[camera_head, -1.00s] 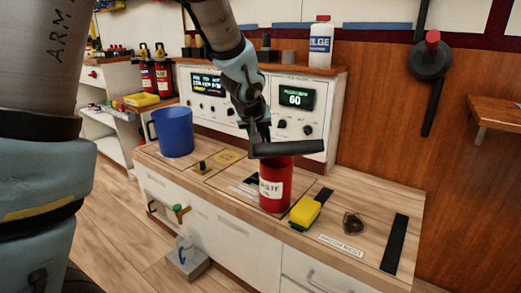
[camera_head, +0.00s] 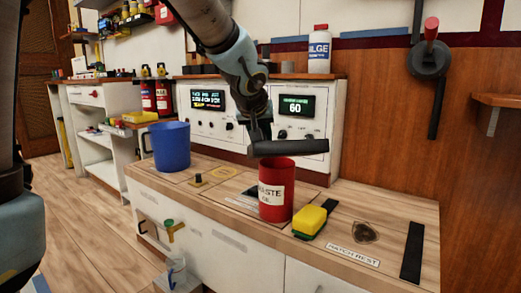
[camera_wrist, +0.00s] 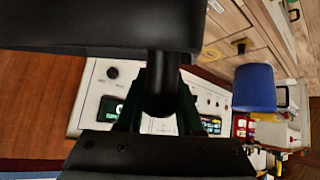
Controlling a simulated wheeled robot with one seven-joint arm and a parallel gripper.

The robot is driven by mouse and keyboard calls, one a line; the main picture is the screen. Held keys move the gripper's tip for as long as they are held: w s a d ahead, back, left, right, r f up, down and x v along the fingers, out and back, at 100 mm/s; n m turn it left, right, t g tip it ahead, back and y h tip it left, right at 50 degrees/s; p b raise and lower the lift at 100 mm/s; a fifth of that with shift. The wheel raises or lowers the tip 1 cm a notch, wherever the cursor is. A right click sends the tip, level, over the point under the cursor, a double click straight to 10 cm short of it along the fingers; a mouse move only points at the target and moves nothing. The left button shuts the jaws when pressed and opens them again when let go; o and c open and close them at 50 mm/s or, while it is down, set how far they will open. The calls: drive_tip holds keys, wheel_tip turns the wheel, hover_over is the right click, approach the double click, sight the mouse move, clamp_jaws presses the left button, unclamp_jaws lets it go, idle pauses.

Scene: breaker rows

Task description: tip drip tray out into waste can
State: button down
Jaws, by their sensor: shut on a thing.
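The drip tray (camera_head: 290,147) is a dark, shallow piece held level above the waste can. In the wrist view the dark tray (camera_wrist: 100,28) fills the top left, and its round stub sits between the fingers. My gripper (camera_wrist: 160,100) is shut on that stub; in the head view my gripper (camera_head: 259,130) shows at the tray's left end. The waste can (camera_head: 275,195) is a red cylinder with a white label, upright on the counter. Its open rim shows just below the tray, with a small gap. The tray's inside is hidden.
A blue bucket (camera_head: 170,146) stands at the counter's left end. Panels with lit displays (camera_head: 296,104) stand close behind. A black strip (camera_head: 412,252) lies at the right.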

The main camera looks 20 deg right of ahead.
drive_tip(key=shift+s+a+f+t+h+b, duration=0.2)
drive_tip(key=shift+t+b, duration=0.3)
drive_tip(key=shift+b, duration=2.6)
drive_tip(key=shift+s+d+f+t+h+b, duration=0.2)
drive_tip(key=shift+t+b, duration=0.3)
drive_tip(key=shift+b, duration=2.65)
drive_tip(key=shift+s+a+f+t+h+b, duration=0.1)
drive_tip(key=shift+a+f+t+b, duration=0.3)
drive_tip(key=shift+b, duration=2.7)
drive_tip(key=shift+d+r, duration=0.1)
drive_tip(key=shift+r, duration=0.25)
drive_tip(key=shift+m+t, duration=0.3)
drive_tip(key=shift+t, duration=0.3)
drive_tip(key=shift+s+f+h, duration=0.1)
drive_tip(key=shift+s+h, duration=0.1)
drive_tip(key=shift+h, duration=0.1)
drive_tip(key=shift+w+r+g, duration=0.2)
drive_tip(key=shift+g, duration=0.2)
drive_tip(key=shift+d+r+p, duration=0.15)
drive_tip(key=shift+r+p, duration=0.15)
drive_tip(key=shift+p, duration=0.65)
drive_tip(key=shift+w+g+p, duration=0.1)
drive_tip(key=shift+g+p, duration=0.3)
drive_tip(key=shift+p, duration=0.65)
drive_tip(key=y+p, duration=0.1)
drive_tip(key=p, duration=0.4)
drive_tip(key=shift+w+r+g, duration=0.15)
drive_tip(key=shift+g, duration=0.15)
drive_tip(key=shift+f+p, duration=0.2)
drive_tip(key=shift+p, duration=0.6)
